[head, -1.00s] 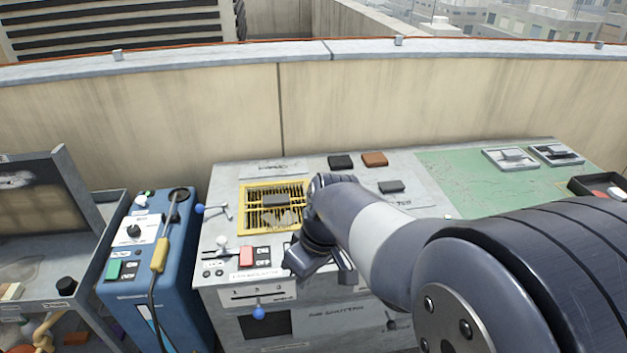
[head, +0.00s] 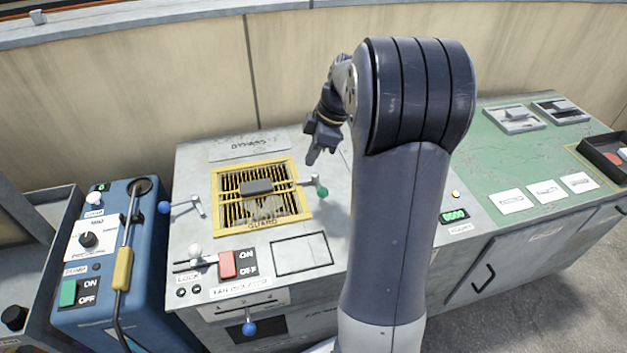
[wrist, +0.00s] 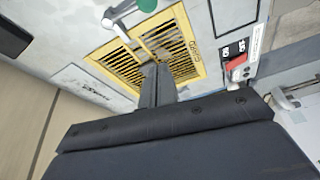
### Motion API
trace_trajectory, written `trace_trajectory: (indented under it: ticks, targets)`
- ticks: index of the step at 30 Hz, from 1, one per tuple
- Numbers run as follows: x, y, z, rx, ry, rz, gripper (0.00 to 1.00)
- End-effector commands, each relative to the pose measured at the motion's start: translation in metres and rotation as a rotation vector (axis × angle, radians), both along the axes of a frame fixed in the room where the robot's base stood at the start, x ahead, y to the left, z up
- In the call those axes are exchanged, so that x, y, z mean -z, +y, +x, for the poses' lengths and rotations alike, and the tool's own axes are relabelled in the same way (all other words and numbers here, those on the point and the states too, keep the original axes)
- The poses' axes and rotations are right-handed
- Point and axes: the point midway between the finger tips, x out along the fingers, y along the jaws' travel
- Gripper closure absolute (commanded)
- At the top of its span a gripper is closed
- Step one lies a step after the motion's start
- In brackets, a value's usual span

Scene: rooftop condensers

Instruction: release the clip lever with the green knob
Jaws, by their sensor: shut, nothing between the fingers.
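The clip lever with the green knob (head: 322,191) stands at the right edge of the yellow guard (head: 301,168) on the grey panel. Its arm points left toward the guard's rim; I cannot tell whether it presses on it. In the wrist view the green knob (wrist: 147,5) is cut by the top edge. My gripper (head: 311,161) is shut and empty, above the panel just behind and left of the knob, apart from it in the picture. In the wrist view its fingers (wrist: 157,70) overlap the guard's grille. A second lever with a blue knob (head: 165,208) is at the guard's left.
A red ON/OFF switch (head: 227,265) and a white-knobbed lock lever (head: 195,249) sit in front of the guard. A blue cabinet (head: 140,290) stands at left. The green worktop (head: 510,160) at right carries white cards and trays. A wall runs behind.

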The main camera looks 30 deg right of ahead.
Motion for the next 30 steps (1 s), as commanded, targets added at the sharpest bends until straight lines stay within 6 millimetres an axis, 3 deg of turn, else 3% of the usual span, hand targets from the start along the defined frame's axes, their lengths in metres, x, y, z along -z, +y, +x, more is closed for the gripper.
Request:
trace_trajectory:
  ticks: [7, 11, 24, 30]
  targets:
    - [0.002, 0.001, 0.000, 0.002, 0.002, 0.001, 1.00]
    - [0.013, 0.005, 0.001, 0.001, 0.003, 0.001, 1.00]
    - [0.097, 0.034, 0.012, 0.000, 0.005, 0.001, 1.00]
    - [0.099, 0.005, 0.002, 0.005, 0.001, -0.001, 1.00]
